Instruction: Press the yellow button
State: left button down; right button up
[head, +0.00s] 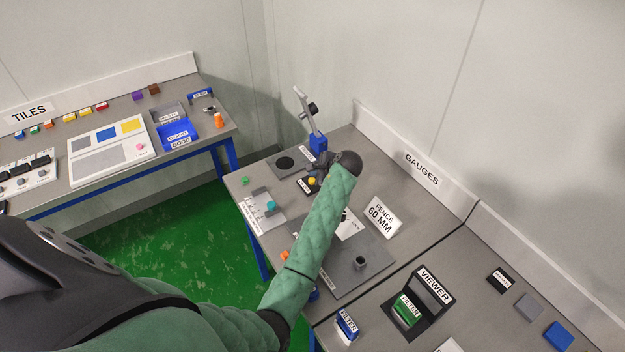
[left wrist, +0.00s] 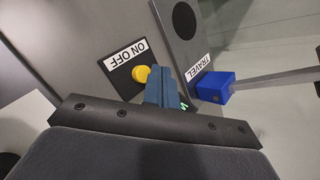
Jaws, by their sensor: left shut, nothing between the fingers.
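The yellow button (head: 312,181) sits on a small black plate labelled ON OFF on the gauges table. It also shows in the left wrist view (left wrist: 141,74), a round yellow cap beside my fingers. My left gripper (head: 319,174) is over this plate, its fingers partly hidden by my wrist in the head view. In the left wrist view the left gripper (left wrist: 161,72) is shut and empty, its dark blue fingertips just right of the button. I cannot tell whether they touch it. My right gripper is not in view.
A blue-based stand (head: 318,143) with a tilted grey lever rises just behind the plate; its blue block (left wrist: 214,87) is close to my fingers. A FENCE 60 MM sign (head: 380,216) stands to the right. A viewer (head: 428,294) is nearer the front.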

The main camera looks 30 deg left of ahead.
pick_arm(q)
jog(key=shift+r, duration=2.7)
